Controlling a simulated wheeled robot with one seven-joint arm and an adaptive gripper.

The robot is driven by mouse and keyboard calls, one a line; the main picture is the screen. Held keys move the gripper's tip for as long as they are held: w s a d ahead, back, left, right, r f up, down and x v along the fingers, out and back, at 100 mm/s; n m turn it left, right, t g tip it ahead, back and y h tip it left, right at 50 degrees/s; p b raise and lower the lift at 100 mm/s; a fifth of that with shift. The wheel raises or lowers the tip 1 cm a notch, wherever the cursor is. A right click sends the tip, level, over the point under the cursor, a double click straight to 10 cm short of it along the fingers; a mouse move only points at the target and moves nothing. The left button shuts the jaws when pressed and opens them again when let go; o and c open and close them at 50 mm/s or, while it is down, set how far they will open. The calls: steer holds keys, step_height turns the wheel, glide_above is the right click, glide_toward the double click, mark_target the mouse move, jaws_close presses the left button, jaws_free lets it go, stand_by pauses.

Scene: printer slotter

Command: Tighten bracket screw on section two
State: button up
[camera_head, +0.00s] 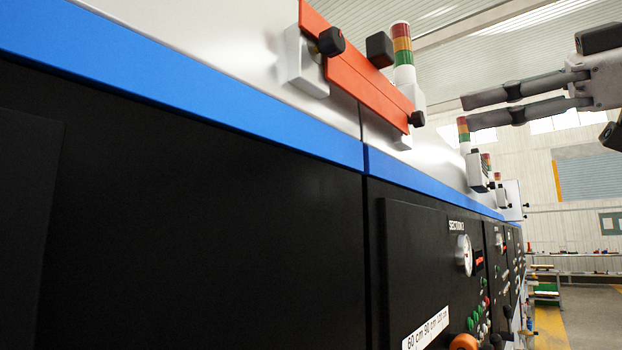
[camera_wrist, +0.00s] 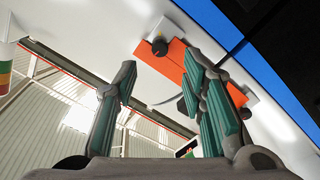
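An orange bar-shaped bracket (camera_head: 358,68) spans the seam between two machine sections, on the light upper panel. It has black screw knobs at the upper left (camera_head: 331,41), the middle (camera_head: 379,49) and the lower right (camera_head: 417,118). My gripper (camera_head: 467,112) is to the right of the bracket, apart from it, with its fingers spread and nothing between them. In the wrist view, my open gripper (camera_wrist: 161,68) has the bracket (camera_wrist: 172,63) beyond its fingers; a black knob (camera_wrist: 159,46) shows between the fingertips. The right finger hides part of the bracket.
A black machine front (camera_head: 200,200) with a blue stripe (camera_head: 200,92) fills the left. A panel marked SECTION (camera_head: 457,226), its number hard to read, has a gauge (camera_head: 464,255) and buttons. A signal light (camera_head: 402,50) stands behind the bracket. A free aisle (camera_head: 590,310) lies at right.

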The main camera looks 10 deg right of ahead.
mark_target(420, 119)
steer(key=x, duration=0.6)
steer(key=shift+w+a+p, duration=0.3)
steer(key=shift+p, duration=0.05)
steer(key=shift+f, duration=0.1)
jaws_close()
